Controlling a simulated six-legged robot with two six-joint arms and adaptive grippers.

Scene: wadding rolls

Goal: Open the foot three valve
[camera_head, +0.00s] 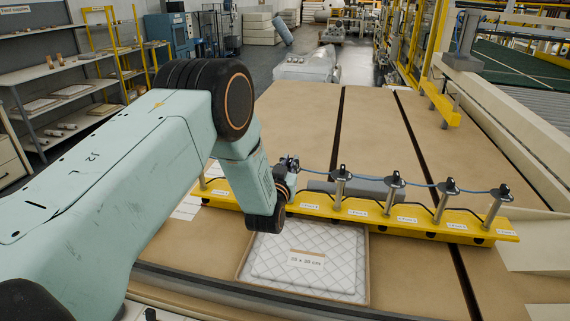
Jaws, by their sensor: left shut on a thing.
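A yellow bar (425,224) crosses the table and carries a row of silver valve posts with black tops, linked by a thin blue line. Four posts stand clear to the right of my arm, the nearest at the bar's middle (341,188). My left gripper (291,164) reaches down to the bar just left of these and is shut on a valve top there. My arm and gripper hide most of that valve and part of the bar's left side. The small white labels on the bar are too small to read surely. My right gripper is out of view.
A quilted white pad (305,278) with a size label lies in a shallow frame in front of the bar. A grey roll (365,188) lies behind the posts. The brown table (300,115) beyond is clear, with dark slots. Shelves (55,85) stand at left.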

